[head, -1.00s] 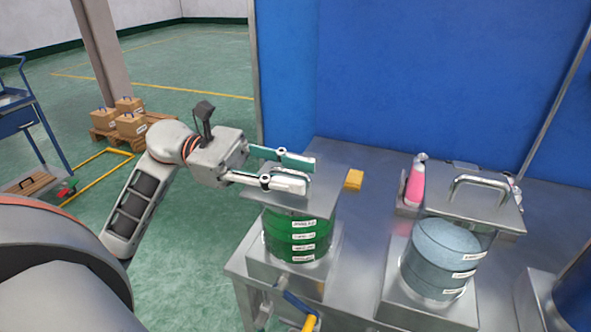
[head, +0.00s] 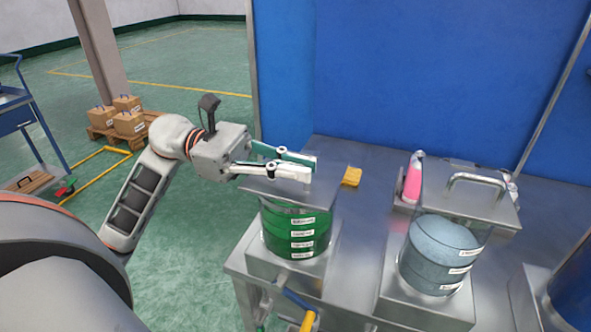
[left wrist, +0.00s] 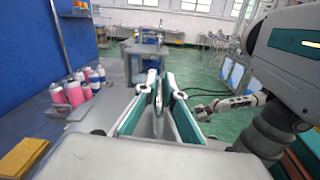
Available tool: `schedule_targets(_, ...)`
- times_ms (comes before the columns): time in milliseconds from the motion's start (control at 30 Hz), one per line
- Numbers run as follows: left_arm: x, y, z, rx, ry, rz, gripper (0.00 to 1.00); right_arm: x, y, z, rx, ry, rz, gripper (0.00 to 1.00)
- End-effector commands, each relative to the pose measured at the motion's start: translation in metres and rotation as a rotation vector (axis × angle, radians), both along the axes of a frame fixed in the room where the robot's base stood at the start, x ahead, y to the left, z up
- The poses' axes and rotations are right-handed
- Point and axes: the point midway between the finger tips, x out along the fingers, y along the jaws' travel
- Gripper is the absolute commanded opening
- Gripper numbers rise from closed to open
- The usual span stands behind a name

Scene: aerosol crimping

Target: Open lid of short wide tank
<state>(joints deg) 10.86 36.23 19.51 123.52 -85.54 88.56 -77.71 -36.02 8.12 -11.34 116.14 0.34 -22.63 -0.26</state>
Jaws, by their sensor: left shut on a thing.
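The green tank (head: 296,232) stands on a steel base at the table's left end, with a square metal lid (head: 322,190) over it. My left gripper (head: 311,169) reaches in from the left above this lid. It is shut on the lid handle (left wrist: 158,98), which shows between the fingers in the left wrist view. In the head view the fingers mostly hide the handle. The lid looks level; I cannot tell whether it touches the tank rim. My right gripper (left wrist: 206,108) shows small in the left wrist view; its opening is unclear.
A pale blue tank (head: 438,252) with a handled lid (head: 470,205) stands to the right. A blue wall (head: 430,70) closes the back. A yellow-tipped lever (head: 308,320) sits below the green tank.

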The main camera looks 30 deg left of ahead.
Motion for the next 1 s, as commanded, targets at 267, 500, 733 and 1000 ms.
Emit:
schedule_targets(267, 0.015, 0.005, 0.028, -0.044, 0.190, 0.009, 0.00, 0.003, 0.001, 0.009, 0.008, -0.006, -0.003, 0.40)
schedule_targets(500, 0.035, 0.010, 0.051, -0.098, 0.413, 0.011, 0.00, 0.001, 0.005, 0.017, 0.019, -0.004, -0.001, 0.40)
schedule_targets(733, 0.058, 0.016, 0.068, -0.150, 0.625, 0.012, 0.00, -0.006, 0.007, 0.018, 0.029, 0.011, -0.002, 0.40)
schedule_targets(1000, 0.089, 0.023, 0.081, -0.213, 0.876, 0.012, 0.00, -0.005, 0.009, 0.031, 0.043, 0.005, -0.007, 0.40)
